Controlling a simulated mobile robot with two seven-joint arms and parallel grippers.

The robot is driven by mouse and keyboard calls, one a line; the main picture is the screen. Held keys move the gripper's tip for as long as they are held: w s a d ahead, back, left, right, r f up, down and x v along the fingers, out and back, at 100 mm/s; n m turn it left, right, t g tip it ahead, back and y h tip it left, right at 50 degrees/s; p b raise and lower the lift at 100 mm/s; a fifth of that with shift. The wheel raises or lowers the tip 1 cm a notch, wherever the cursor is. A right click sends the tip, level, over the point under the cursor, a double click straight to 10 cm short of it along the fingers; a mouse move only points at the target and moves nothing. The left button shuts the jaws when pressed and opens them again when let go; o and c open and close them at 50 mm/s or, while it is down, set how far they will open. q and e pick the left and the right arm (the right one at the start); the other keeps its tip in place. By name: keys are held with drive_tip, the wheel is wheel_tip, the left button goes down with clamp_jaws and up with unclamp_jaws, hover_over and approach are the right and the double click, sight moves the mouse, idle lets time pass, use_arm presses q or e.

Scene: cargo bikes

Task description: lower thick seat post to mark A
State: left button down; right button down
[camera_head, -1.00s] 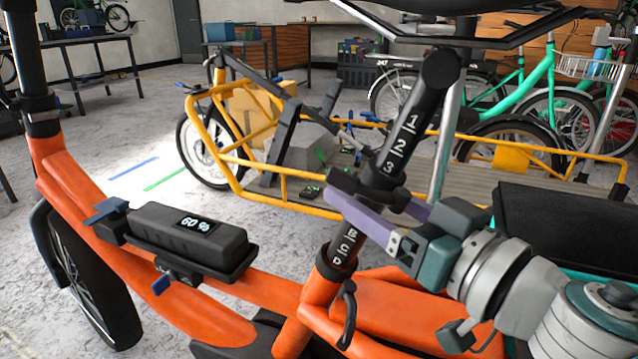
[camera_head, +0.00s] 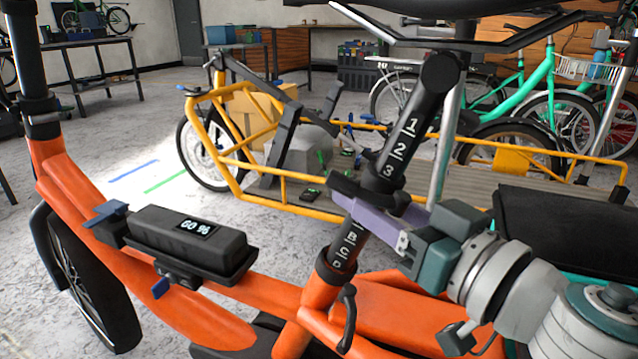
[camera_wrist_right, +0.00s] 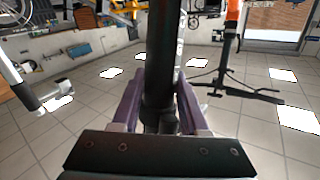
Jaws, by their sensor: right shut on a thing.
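The thick seat post (camera_head: 398,150) is black and leans to the right, with 1, 2, 3 printed on its upper part. My right gripper (camera_head: 378,198) is shut on the post between 3 and B. In the right wrist view the post (camera_wrist_right: 161,55) stands between its two purple fingers. A black lever (camera_head: 347,318) hangs at the collar; I cannot tell whether it is open. My left gripper is not in view.
The saddle (camera_head: 450,18) sits above the post, cut off by the top edge. A black battery box (camera_head: 190,245) reading 60 % is on the orange frame to the left. A yellow cargo bike (camera_head: 235,150) stands behind, with parked bikes at the back right.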

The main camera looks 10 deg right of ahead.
sight(354, 253)
idle(0.8)
drive_tip(key=f, duration=0.1)
drive_tip(key=f+b, duration=0.2)
drive_tip(key=shift+w+a+f, duration=0.1)
drive_tip(key=shift+w+a, duration=0.15)
drive_tip(key=shift+a, duration=0.1)
drive_tip(key=shift+w+a+f+b, duration=0.1)
drive_tip(key=shift+a+f+b, duration=0.1)
drive_tip(key=shift+f+b, duration=0.2)
drive_tip(key=shift+c, duration=2.2)
unclamp_jaws()
drive_tip(key=shift+r, duration=0.15)
drive_tip(key=p+v, duration=0.2)
drive_tip(key=v, duration=0.5)
drive_tip(key=shift+s, duration=0.2)
